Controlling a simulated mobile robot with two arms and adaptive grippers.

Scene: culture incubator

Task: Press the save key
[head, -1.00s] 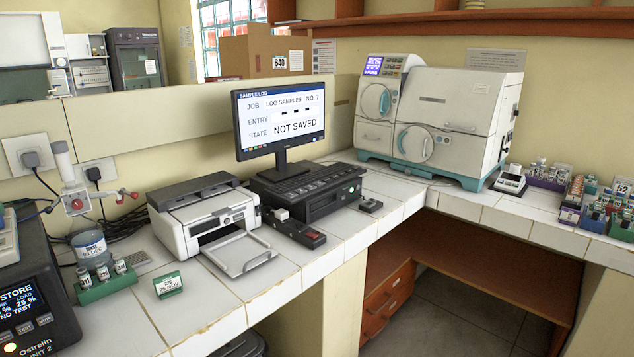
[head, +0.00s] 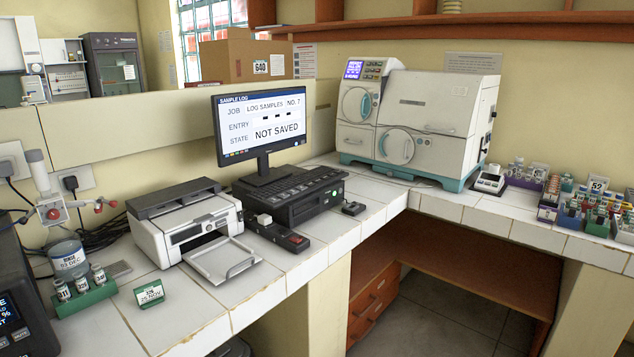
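In front is a small black device (head: 277,233) with a white block at one end and a red spot at the other. No key is legible as save at this size. Neither of my grippers is in view.
A white printer (head: 185,220) with its tray out stands left of the keyboard. A mouse-like black item (head: 354,208) lies to the right. A large white and teal machine (head: 415,120) fills the back corner. Vial racks (head: 600,215) stand at the right.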

